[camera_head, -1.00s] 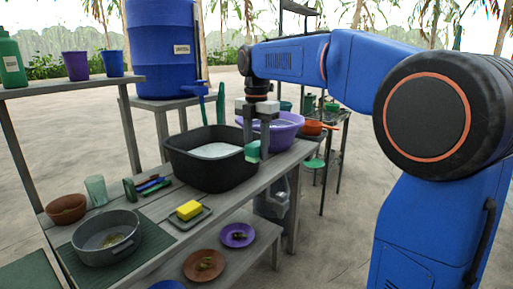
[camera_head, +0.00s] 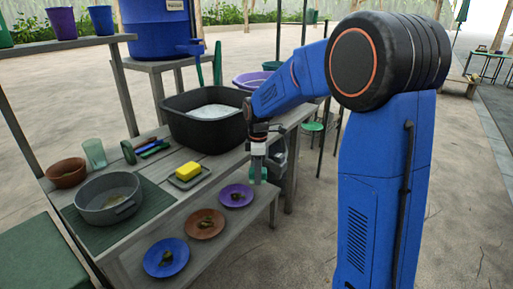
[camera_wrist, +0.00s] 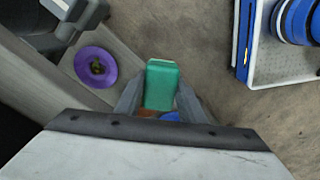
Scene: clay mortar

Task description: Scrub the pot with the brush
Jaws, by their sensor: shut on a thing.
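The grey pot (camera_head: 88,212) stands on a dark green mat (camera_head: 152,207) at the table's left, with a brownish patch inside. My gripper (camera_head: 258,178) is off the table's front edge, right of the purple plate and pointing down. In the wrist view my gripper (camera_wrist: 160,100) is shut on a teal-green block (camera_wrist: 161,84); I cannot tell whether this is the brush. The block is hardly visible in the head view. A dark green upright piece (camera_head: 128,153) stands behind the pot, beside several slim coloured things; its kind is unclear.
A black basin (camera_head: 208,132) stands right of the pot. A yellow sponge (camera_head: 188,170) lies on a small tray. Blue (camera_head: 150,262), brown (camera_head: 192,232) and purple (camera_head: 228,200) plates sit on the lower shelf. A glass (camera_head: 95,152) and brown bowl (camera_head: 67,172) are behind the pot.

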